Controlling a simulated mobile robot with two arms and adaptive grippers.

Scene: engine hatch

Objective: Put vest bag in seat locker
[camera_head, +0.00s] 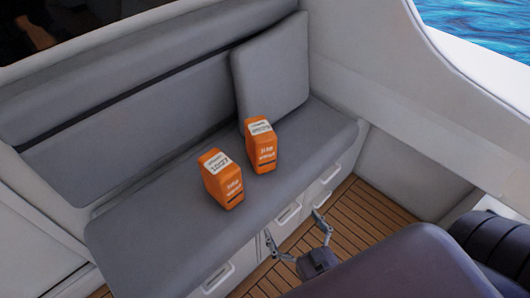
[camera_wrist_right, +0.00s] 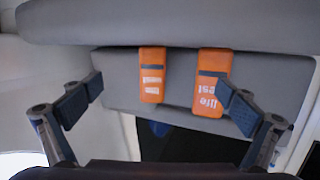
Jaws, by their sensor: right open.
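Two orange vest bags with white lettering stand on the grey bench seat (camera_head: 150,235). The nearer bag (camera_head: 222,180) is left of the farther bag (camera_head: 260,145), with a small gap between them. In the right wrist view the two bags, one at left (camera_wrist_right: 152,76) and one at right (camera_wrist_right: 211,75), lie beyond the fingers. My right gripper (camera_head: 297,232) is open and empty, in front of the bench and apart from both bags. The seat locker fronts with pale handles (camera_head: 289,212) are below the cushion and look shut. My left gripper is out of view.
A loose grey cushion (camera_head: 270,70) leans against the backrest behind the bags. The slatted wooden floor (camera_head: 375,220) is clear in front of the bench. A dark grey padded shape (camera_head: 400,268) fills the lower right, with a black ribbed object (camera_head: 490,240) beside it.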

